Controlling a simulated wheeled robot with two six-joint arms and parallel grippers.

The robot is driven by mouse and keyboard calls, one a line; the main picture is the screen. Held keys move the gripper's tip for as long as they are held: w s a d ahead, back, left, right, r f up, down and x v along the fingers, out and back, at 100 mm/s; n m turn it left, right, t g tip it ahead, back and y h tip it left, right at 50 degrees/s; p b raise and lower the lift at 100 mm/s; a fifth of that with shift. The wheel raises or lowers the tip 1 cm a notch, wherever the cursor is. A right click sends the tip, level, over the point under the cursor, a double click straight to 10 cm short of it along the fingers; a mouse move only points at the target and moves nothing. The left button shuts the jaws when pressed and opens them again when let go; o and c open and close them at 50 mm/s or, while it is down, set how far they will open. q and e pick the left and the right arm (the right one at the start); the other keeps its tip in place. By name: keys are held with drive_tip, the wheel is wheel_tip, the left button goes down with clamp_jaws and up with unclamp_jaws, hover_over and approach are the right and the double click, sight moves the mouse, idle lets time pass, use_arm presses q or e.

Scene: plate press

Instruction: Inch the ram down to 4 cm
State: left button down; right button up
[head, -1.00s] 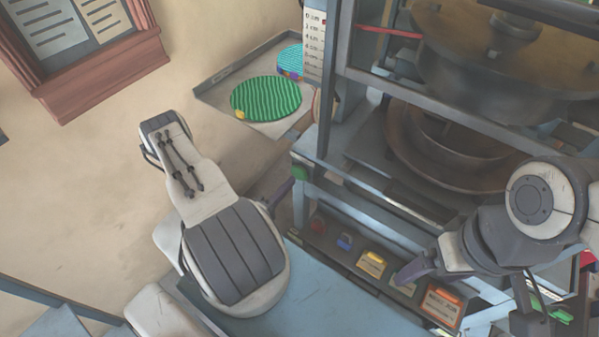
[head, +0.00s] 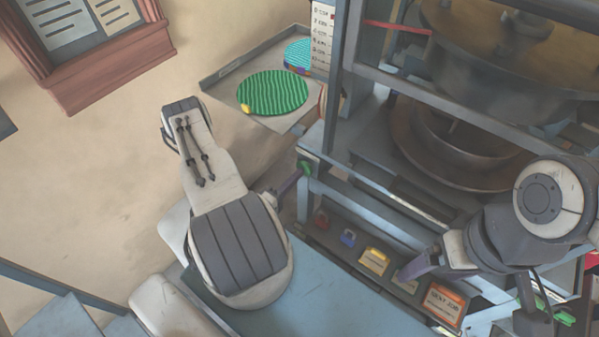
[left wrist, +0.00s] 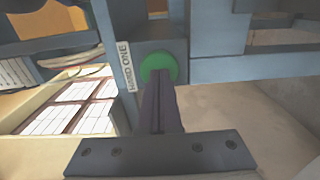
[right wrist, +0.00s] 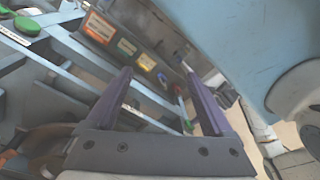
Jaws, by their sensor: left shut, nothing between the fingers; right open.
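The press ram (head: 500,65) is a dark round block above the round bed (head: 455,140). A white scale in cm (head: 322,35) stands beside the frame; a red pointer bar (head: 398,27) is level with its upper part. I cannot read the exact value. My left gripper (left wrist: 158,88) is shut and empty, its tips at the lower edge of the green button labelled HAND ONE (left wrist: 158,68); they look touching. That button also shows in the head view (head: 308,167). My right gripper (right wrist: 157,80) is open and empty near the front panel, apart from another green button (right wrist: 27,26).
The front panel (head: 345,262) carries red, blue, yellow and orange parts. A grey tray (head: 225,82) with a green ridged disc (head: 272,93) and a blue one (head: 298,55) is left of the press. Frame posts (head: 345,70) stand close to my left arm.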

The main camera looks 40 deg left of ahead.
clamp_jaws()
drive_tip(key=w+d+f+n+t, duration=0.3)
drive_tip(key=d+f+n+t, duration=0.3)
drive_tip(key=d+f+t, duration=0.5)
drive_tip(key=w+d+f+n+t, duration=0.2)
drive_tip(key=d+f+n+t, duration=0.4)
drive_tip(key=d+f, duration=0.75)
drive_tip(key=w+d+r+m+t+h, duration=0.1)
drive_tip(key=w, duration=0.5)
drive_tip(key=shift+w+d+r, duration=0.15)
drive_tip(key=shift+w+d, duration=0.1)
drive_tip(key=shift+d, duration=0.15)
